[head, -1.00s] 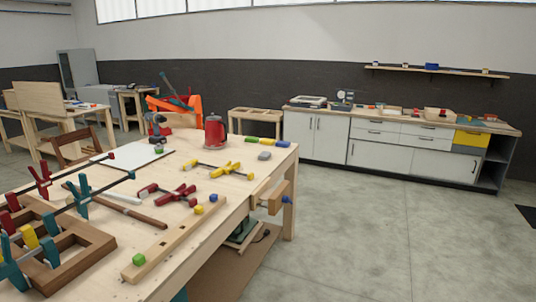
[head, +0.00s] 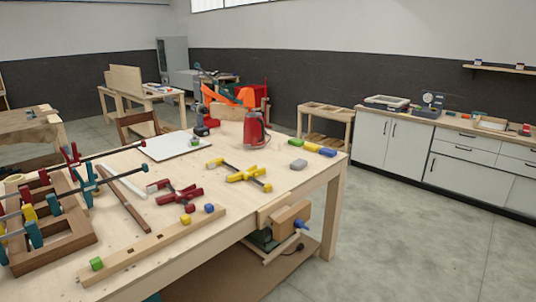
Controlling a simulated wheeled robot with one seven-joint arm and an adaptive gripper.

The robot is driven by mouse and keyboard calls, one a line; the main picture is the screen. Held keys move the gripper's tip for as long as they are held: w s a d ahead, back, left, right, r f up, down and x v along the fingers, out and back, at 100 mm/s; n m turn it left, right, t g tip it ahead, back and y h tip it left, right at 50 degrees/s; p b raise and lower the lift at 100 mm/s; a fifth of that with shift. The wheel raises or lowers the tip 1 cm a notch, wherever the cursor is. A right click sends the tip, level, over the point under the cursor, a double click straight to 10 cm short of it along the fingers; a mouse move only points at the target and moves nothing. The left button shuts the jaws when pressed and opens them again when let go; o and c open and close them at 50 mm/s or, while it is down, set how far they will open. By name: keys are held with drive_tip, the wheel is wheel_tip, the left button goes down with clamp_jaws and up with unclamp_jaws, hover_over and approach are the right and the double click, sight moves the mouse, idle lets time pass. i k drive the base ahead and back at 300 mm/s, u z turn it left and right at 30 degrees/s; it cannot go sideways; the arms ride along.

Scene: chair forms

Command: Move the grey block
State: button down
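The grey block (head: 298,164) lies on the wooden workbench (head: 235,217) near its far right corner. It sits apart from the yellow block (head: 309,146) and blue block (head: 327,152), which lie just beyond it to the right. A yellow clamp (head: 240,174) lies to its left on the benchtop. Nothing covers the grey block. My gripper does not show in the head view.
A red canister (head: 256,130), a drill (head: 202,122) and a white board (head: 174,146) stand or lie behind. Red clamps (head: 176,194) and a wooden bar (head: 150,246) lie nearer. A vise (head: 285,222) juts from the right edge. Floor is free at right.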

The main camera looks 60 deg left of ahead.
sight(298, 164)
drive_tip(key=u, duration=0.7)
drive_tip(key=i, duration=1)
drive_tip(key=u, duration=1.1)
